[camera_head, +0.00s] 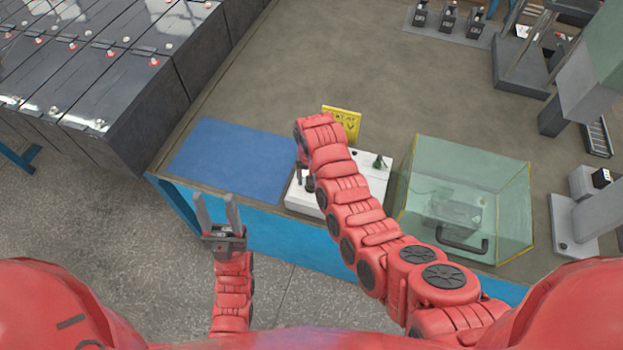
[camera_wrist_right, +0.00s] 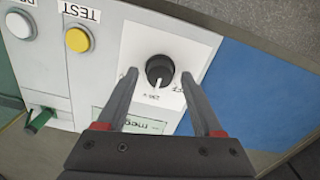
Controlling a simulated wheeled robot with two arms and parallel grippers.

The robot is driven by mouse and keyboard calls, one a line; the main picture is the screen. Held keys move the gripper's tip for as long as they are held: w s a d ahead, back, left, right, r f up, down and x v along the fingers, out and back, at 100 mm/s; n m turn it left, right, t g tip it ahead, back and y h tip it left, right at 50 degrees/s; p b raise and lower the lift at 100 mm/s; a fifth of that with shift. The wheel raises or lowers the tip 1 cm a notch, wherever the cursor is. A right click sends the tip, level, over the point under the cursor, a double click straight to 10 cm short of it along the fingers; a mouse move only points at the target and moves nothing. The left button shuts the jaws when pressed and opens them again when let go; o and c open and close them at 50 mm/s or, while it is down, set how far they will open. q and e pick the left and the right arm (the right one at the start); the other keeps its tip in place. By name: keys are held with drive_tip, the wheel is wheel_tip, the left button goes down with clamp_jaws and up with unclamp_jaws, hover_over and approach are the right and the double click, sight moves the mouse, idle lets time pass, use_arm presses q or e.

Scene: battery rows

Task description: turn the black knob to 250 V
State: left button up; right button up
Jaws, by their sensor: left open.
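The black knob (camera_wrist_right: 159,68) sits on a white dial plate (camera_wrist_right: 188,45) in the right wrist view. Its white pointer line points down in that picture, toward small print that is hard to read. My right gripper (camera_wrist_right: 160,74) is open, with one fingertip on each side of the knob and a gap to each. In the head view the white instrument box (camera_head: 372,172) stands on the table, and my right arm hides much of it. My left gripper (camera_head: 217,203) is open and empty, off the table's front edge.
The box has a yellow button (camera_wrist_right: 78,40) marked TEST, a white button (camera_wrist_right: 19,25) and a green plug (camera_wrist_right: 40,120). A blue mat (camera_head: 232,158) lies left of it. A yellow sign (camera_head: 343,120) is behind it. A clear green case (camera_head: 465,195) stands to the right.

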drive_tip(key=shift+r, duration=0.1)
wheel_tip(320, 180, up, 5)
drive_tip(key=shift+w+b, duration=0.1)
drive_tip(key=shift+b, duration=0.55)
wheel_tip(320, 180, up, 12)
drive_tip(key=p, duration=0.7)
